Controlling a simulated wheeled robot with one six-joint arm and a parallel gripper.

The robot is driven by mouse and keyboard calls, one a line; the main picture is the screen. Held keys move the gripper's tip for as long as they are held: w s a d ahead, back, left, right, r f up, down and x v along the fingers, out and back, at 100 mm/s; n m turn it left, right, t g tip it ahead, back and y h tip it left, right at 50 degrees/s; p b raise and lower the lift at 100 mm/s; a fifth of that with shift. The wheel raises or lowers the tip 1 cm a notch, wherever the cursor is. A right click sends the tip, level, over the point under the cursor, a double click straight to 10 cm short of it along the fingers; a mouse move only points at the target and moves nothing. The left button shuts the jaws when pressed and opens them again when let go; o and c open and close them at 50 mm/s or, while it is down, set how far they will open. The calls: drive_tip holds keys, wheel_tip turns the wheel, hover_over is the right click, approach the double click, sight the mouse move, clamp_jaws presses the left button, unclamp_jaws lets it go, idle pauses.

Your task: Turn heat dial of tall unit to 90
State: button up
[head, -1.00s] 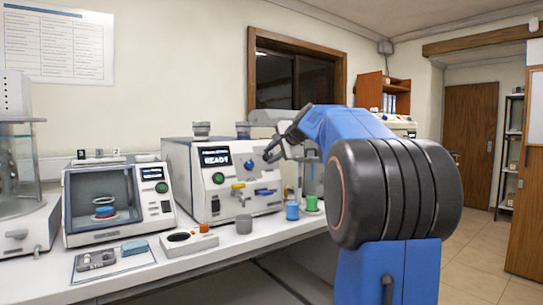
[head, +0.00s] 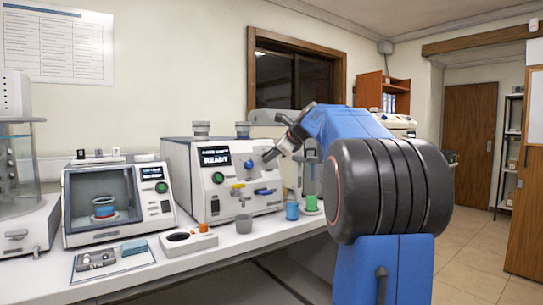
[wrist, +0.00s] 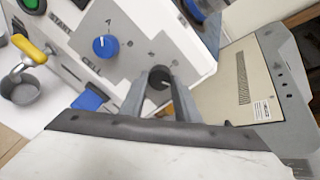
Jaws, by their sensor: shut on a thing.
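The white unit (head: 190,165) with the lit READY display (head: 215,158) stands mid-bench. My gripper (head: 268,156) is at the right part of its front panel. In the wrist view, the two grey fingers (wrist: 160,82) are closed around a small round grey knob (wrist: 160,76) on that panel. The fingers cover most of the knob, and I cannot read its pointer or any number by it. A separate blue knob (wrist: 105,46) with letter marks sits left of the fingers, apart from them; it also shows in the head view (head: 249,164).
The panel also has a green button (head: 218,178), a yellow lever (head: 238,185) and a blue lever (wrist: 90,99). A windowed unit (head: 105,200) is at left. Another beige housing (wrist: 250,85) lies right of the fingers.

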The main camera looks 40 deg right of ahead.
drive_tip(key=shift+f+m, duration=0.1)
drive_tip(key=shift+m, duration=0.5)
drive_tip(key=o, duration=1)
drive_tip(key=shift+o, duration=0.2)
drive_tip(key=v, duration=1.7)
drive_tip(key=shift+s+d, duration=0.15)
drive_tip(key=shift+s, duration=0.05)
